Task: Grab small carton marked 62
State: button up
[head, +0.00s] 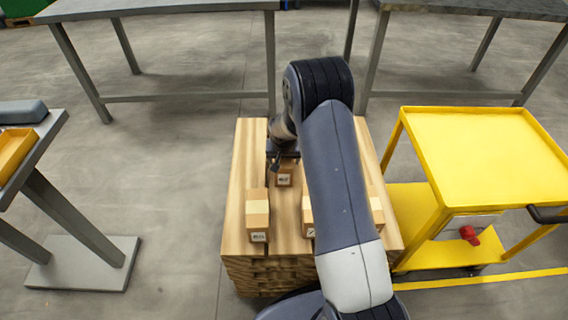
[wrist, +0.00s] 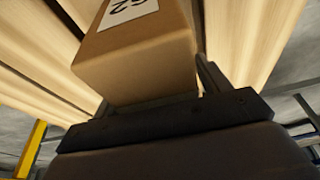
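The small carton (wrist: 135,55) is brown and has a white label reading 62, turned in the wrist view. In the head view a carton (head: 284,178) sits at the far middle of the wooden pallet, right at my gripper (head: 281,156). In the wrist view my gripper (wrist: 152,92) has one finger along the carton's right side and the other low at its left, mostly hidden. The carton lies between the fingers. I cannot tell whether they press on it or stand slightly apart.
Other cartons stand on the pallet (head: 237,190): one at the left (head: 257,215), one at the middle (head: 307,214) and one at the right (head: 376,205), the last two partly behind my arm. A yellow cart (head: 480,150) stands close at the right. Grey tables stand behind.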

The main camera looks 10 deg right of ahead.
jog(key=c, duration=1)
jog(key=shift+c, duration=0.6)
jog(key=shift+r, duration=0.15)
